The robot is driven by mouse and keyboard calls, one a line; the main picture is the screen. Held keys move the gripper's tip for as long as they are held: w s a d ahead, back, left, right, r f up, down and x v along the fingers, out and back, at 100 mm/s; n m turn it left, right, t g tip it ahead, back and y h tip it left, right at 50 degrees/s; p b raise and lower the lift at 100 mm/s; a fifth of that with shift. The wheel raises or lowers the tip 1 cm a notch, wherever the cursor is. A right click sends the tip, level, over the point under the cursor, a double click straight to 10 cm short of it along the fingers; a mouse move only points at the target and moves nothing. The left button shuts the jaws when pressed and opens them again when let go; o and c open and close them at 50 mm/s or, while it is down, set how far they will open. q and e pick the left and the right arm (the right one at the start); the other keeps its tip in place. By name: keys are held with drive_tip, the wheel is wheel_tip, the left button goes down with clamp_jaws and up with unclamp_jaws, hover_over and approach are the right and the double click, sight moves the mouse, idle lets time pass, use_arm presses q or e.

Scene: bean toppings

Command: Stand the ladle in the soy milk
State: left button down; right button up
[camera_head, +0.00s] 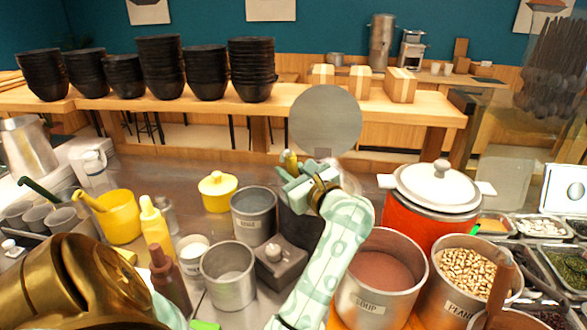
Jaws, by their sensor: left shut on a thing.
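My left gripper (298,176) is raised over the middle of the counter. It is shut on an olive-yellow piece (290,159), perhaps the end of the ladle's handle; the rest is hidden. A flat grey disc (326,118) shows just above the gripper; I cannot tell whether it is joined to the held piece. I cannot pick out the soy milk for certain. A grey steel pot (253,230) with an unreadable label stands left of my arm, its contents unclear. My right gripper is not in view.
A pot labelled SOUP (362,309) holds brownish liquid, right of my arm. A red pot (418,225) with a white lid stands behind it. A steel container (228,290), dark box (281,266), yellow pot (118,229) and squeeze bottle (157,235) crowd the left side.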

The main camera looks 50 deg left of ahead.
use_arm(q)
drive_tip(key=c, duration=1.1)
unclamp_jaws()
drive_tip(key=s+r+p, duration=0.1)
drive_tip(key=r+p, duration=0.2)
drive_tip(key=r, duration=0.1)
drive_tip(key=s+r+p, duration=0.1)
drive_tip(key=r+p, duration=0.2)
drive_tip(key=r, duration=0.1)
drive_tip(key=s+r+p, duration=0.1)
drive_tip(key=r+p, duration=0.2)
drive_tip(key=r, duration=0.1)
drive_tip(key=shift+r+p, duration=0.35)
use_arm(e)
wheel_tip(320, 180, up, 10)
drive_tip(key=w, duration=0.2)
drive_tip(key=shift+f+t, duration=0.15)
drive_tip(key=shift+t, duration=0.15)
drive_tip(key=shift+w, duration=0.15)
